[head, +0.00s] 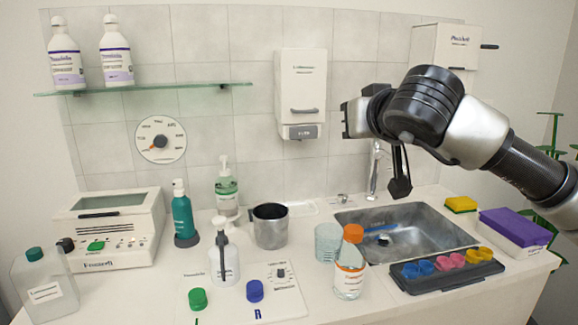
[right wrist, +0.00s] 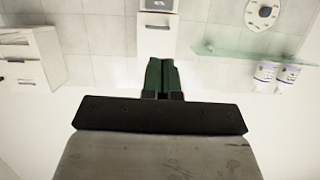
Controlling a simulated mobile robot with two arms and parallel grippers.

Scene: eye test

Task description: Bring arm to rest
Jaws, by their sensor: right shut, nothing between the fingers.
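My right arm (head: 440,110) comes in from the right in the head view, raised above the sink in front of the tiled wall. Its fingers cannot be made out clearly there. In the right wrist view my right gripper (right wrist: 165,76) has its two green fingers together, empty, touching nothing visible. The wrist picture is upside down, with the wall dispenser (right wrist: 156,35) beyond the fingertips. My left gripper and left arm are not in view.
Below the arm are the sink (head: 460,238), faucet (head: 374,165), orange-capped bottle (head: 349,272) and black tray (head: 420,284). A wall dispenser (head: 302,90) and a white wall box (head: 440,48) are close to the arm. A glass shelf (head: 165,87) is at left.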

